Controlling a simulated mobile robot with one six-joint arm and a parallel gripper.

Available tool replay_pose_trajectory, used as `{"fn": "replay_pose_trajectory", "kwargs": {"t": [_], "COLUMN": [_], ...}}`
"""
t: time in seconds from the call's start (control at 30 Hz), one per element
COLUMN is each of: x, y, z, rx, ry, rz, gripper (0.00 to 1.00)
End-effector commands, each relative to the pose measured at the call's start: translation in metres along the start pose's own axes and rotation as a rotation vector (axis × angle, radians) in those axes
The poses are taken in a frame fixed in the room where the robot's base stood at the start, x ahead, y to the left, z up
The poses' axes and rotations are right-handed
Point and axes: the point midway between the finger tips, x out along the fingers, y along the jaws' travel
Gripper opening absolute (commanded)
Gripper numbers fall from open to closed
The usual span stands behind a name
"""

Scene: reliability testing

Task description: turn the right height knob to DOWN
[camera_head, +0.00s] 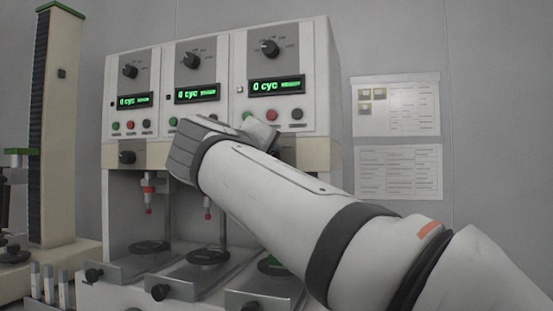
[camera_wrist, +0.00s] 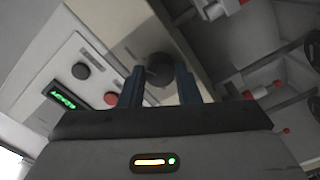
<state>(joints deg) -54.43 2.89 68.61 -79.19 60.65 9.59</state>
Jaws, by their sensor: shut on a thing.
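The right height knob (camera_wrist: 160,68) is a dark round knob on the beige strip of the machine, seen in the wrist view. My gripper (camera_wrist: 160,82) has its two blue-grey fingers on either side of this knob, shut on it. The knob's pointer and the DOWN label cannot be made out.
The tester (camera_head: 217,80) has three stations with green displays, upper dials and buttons. The left station's height knob (camera_head: 127,157) is in view. A red button (camera_wrist: 110,99) is close to my fingers. Red-tipped plungers (camera_head: 149,190) hang below.

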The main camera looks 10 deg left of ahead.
Motion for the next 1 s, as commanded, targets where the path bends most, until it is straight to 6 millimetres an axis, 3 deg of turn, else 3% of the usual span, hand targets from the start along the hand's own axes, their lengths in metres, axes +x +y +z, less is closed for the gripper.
{"fn": "replay_pose_trajectory", "kwargs": {"t": [0.23,0.27,0.5,0.77,1.0], "x": [0.0,0.0,0.0,-0.001,-0.033], "y": [-0.001,-0.001,-0.001,0.0,0.0], "z": [0.0,0.0,0.0,0.0,-0.001], "rx": [0.0,0.0,-0.001,-0.001,-0.001], "ry": [-0.002,-0.002,-0.001,0.0,0.003], "rz": [-0.002,-0.002,-0.001,-0.001,-0.003], "gripper": [0.07,0.31,0.51,0.51,0.51]}}
